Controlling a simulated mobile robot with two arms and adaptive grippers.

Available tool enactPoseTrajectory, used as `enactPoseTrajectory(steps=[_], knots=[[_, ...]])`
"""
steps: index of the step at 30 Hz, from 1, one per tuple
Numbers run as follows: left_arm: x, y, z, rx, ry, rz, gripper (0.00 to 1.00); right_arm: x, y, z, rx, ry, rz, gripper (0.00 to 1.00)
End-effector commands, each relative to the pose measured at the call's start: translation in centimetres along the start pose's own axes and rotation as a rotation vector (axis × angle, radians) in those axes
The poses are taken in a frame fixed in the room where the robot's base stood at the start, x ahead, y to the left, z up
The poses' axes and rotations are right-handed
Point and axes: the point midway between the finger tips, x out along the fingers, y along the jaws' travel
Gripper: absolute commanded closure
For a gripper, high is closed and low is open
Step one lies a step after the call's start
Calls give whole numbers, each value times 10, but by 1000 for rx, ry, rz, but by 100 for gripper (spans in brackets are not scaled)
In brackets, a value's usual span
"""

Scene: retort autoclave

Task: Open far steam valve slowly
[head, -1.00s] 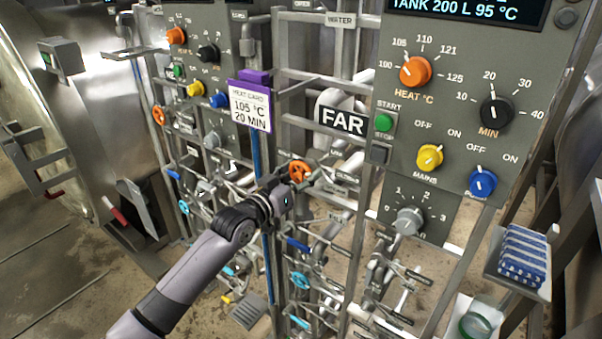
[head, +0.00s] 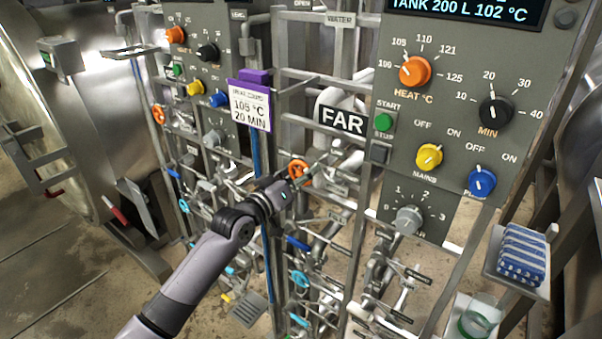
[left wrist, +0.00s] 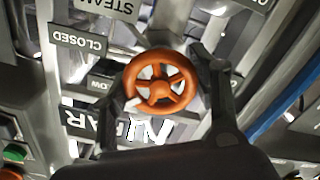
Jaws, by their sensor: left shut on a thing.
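The far steam valve's orange handwheel (head: 298,169) stands on the pipework left of the black FAR sign (head: 342,120). In the left wrist view the spoked orange wheel (left wrist: 160,82) fills the space between the fingers. My left gripper (head: 290,184) reaches it from below, and it also shows in the left wrist view (left wrist: 165,88), shut on the wheel with one finger on each side. A CLOSED plate (left wrist: 77,41) and a partly cut STEAM plate (left wrist: 105,6) show by the wheel. My right gripper is out of view.
The right control panel (head: 455,140) has an orange heat knob, other knobs and a display (head: 466,9) reading TANK 200 L 102 °C. A heat card (head: 250,105) hangs left of the wheel. Pipes and small valves crowd below. A striped cloth (head: 522,254) lies on the right shelf.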

Motion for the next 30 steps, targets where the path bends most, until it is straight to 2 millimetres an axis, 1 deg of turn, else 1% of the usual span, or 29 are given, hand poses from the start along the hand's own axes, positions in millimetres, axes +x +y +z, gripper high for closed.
enactPoseTrajectory(steps=[2,3,12,20,23,26,30], knots=[[0,0,0,1,0,-1,72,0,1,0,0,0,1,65],[0,0,0,1,0,-1,43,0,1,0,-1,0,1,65],[0,0,0,2,0,0,24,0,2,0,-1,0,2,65],[0,0,0,2,0,0,24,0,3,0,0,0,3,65],[-3,0,0,1,-1,0,24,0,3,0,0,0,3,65],[-13,-1,1,1,-1,0,24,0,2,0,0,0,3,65],[-37,-1,1,2,-1,-1,24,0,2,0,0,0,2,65]])
